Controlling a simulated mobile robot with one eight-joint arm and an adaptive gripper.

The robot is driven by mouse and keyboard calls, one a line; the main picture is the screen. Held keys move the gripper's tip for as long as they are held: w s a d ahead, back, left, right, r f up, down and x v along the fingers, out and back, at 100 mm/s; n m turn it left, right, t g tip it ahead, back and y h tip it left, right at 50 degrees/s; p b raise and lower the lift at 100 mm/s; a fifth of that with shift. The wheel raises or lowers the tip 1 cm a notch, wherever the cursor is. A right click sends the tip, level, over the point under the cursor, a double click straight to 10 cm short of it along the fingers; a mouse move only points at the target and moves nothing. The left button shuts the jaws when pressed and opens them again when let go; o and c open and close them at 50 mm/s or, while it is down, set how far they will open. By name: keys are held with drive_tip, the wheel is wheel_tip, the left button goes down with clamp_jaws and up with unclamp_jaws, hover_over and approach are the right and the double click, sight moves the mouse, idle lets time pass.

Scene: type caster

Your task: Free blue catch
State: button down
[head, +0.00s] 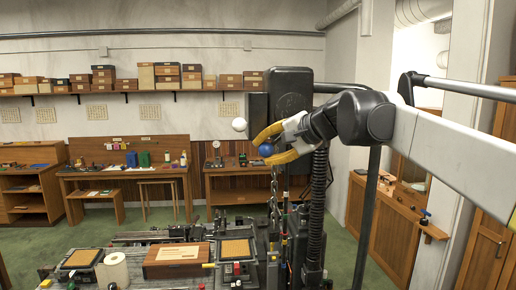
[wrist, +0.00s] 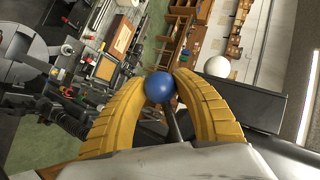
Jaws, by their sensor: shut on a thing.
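The blue catch shows as a blue ball knob (head: 266,150) on the side of the tall dark machine column (head: 291,92). In the wrist view the blue knob (wrist: 159,87) sits between the yellow fingertips, on a dark rod that runs back between the fingers. My gripper (head: 265,145) has yellow fingers, shut around the blue knob from both sides; it also shows in the wrist view (wrist: 160,84). A white ball knob (head: 239,125) stands up and left of my gripper, apart from it; the wrist view shows it too (wrist: 217,67). The rod's far end is hidden.
A hanging chain (head: 274,195) and a black ribbed hose (head: 319,200) run down below my gripper. A machine bed holds a wooden box (head: 178,260) and a paper roll (head: 113,271). Workbenches line the back wall. Green floor lies open between.

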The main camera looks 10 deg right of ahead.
drive_tip(key=shift+f, duration=0.1)
drive_tip(key=c, duration=0.9)
unclamp_jaws()
drive_tip(key=shift+d, duration=0.1)
drive_tip(key=shift+c, duration=0.2)
drive_tip(key=v, duration=1.2)
drive_tip(key=s+f+n+g+h+b, duration=0.1)
drive_tip(key=s+f+b, duration=0.7)
drive_tip(key=f, duration=1.6)
drive_tip(key=s+f+n+g+h+b, duration=0.1)
drive_tip(key=s+f+n+h+b, duration=0.3)
drive_tip(key=f+b, duration=1.2)
drive_tip(key=s+d+f+n+g+h+b, duration=0.1)
drive_tip(key=s+f+b, duration=1.1)
drive_tip(key=f, duration=2.2)
drive_tip(key=shift+s+n+h+b, duration=0.4)
drive_tip(key=shift+n+h+b, duration=0.15)
drive_tip(key=shift+n+h, duration=0.2)
